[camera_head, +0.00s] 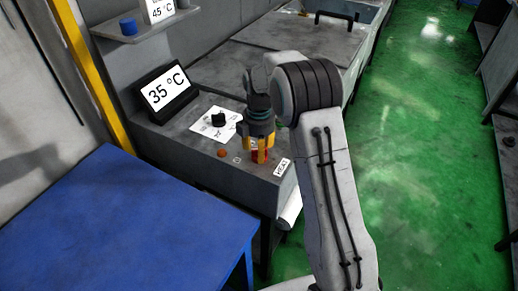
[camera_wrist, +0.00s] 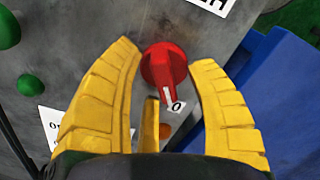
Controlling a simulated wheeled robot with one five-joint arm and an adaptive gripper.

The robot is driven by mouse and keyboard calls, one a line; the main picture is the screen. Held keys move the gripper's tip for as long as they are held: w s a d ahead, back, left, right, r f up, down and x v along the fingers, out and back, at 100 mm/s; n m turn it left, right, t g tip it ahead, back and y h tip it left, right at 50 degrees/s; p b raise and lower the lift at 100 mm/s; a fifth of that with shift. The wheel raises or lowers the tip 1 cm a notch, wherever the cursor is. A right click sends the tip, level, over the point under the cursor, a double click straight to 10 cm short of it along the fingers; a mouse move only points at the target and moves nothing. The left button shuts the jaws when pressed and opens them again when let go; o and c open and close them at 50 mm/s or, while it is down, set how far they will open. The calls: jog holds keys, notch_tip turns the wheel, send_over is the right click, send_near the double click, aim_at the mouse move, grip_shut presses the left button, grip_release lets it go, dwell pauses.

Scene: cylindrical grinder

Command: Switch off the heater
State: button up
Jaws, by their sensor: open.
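A red rotary knob (camera_wrist: 160,66) sits on the grey panel in the wrist view. Its white pointer line is directed at a small white label marked 0 (camera_wrist: 176,106). My gripper (camera_wrist: 164,58) is open, with yellow fingers to the left and right of the knob and a third finger below it. I cannot tell whether any finger touches it. In the head view my gripper (camera_head: 261,150) points down over the panel's front corner and mostly hides the knob. A white label reading HEAT (camera_head: 283,168) lies beside it. A black display (camera_head: 168,90) shows 35 °C.
A black knob (camera_head: 218,119) on a white dial sheet and an orange round part (camera_head: 222,153) are left of my gripper. Green round parts (camera_wrist: 29,85) show in the wrist view. A blue table (camera_head: 130,225) stands in front. Green floor (camera_head: 420,150) is open at right.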

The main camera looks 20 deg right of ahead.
jog(key=shift+r, duration=0.15)
notch_tip(320, 180, up, 12)
dwell(0.7)
dwell(0.5)
